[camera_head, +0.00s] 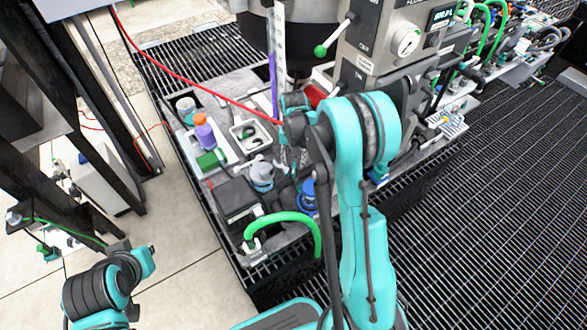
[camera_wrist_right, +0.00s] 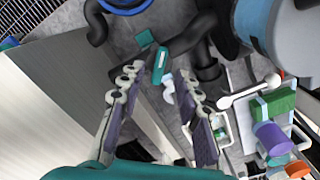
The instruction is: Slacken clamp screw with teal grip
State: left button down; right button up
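My right gripper (camera_wrist_right: 160,71) is open in the right wrist view, its purple-padded fingers spread with nothing between the pads. A teal grip (camera_wrist_right: 159,65) shows between the two fingertips in the picture, lying against black pipework; it looks beyond the tips, apart from the pads. A small dark teal block (camera_wrist_right: 145,38) sits just above it. Whether both belong to one clamp screw I cannot tell. In the head view my right gripper (camera_head: 291,158) reaches down over the cluttered bench, and the teal grip is not clearly seen there. My left arm is at lower left; its fingers do not show.
A green hose (camera_head: 290,217) arches at the bench front. A grey instrument panel (camera_head: 395,45) rises behind. A large pale panel (camera_wrist_right: 40,110) lies close left of the wrist.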

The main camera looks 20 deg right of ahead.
aim_at(295, 169)
notch_tip(295, 169, down, 4)
jog(key=shift+f+b, duration=0.1)
jog(key=shift+b, duration=0.45)
grip_shut()
jog(key=n, duration=0.3)
jog(key=shift+d+n, duration=0.1)
jog(key=shift+n, duration=0.2)
jog(key=shift+d+n, duration=0.1)
jog(key=shift+n, duration=1.9)
